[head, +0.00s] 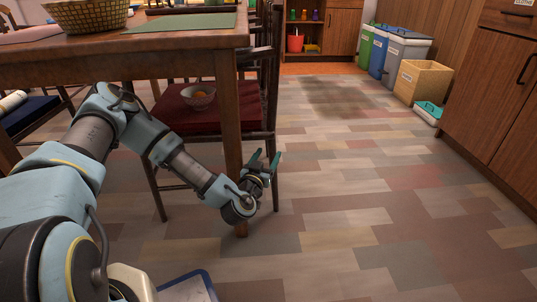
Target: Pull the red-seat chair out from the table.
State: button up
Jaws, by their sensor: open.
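The red-seat chair (184,119) stands at the right end of the table, its seat partly under the tabletop and its dark wooden back on the right side. My gripper (265,161) is open, low beside the chair's near back post. Its fingers point up and overlap the post in view; I cannot tell whether they touch it.
A woven basket (88,15) and a green mat (184,22) lie on the table. A dark-blue-seat chair (30,108) stands at left. The floor (350,170) right of the chair is clear.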

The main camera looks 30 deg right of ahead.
aim_at(277, 138)
jog(key=shift+w+d, duration=0.1)
jog(key=b+x, duration=0.4)
jog(key=x, duration=0.5)
jog(key=shift+w+d+f, duration=0.1)
jog(key=shift+w+f, duration=0.05)
jog(key=shift+w+d, duration=0.4)
jog(key=shift+d, duration=0.05)
grip_shut()
dwell(1.1)
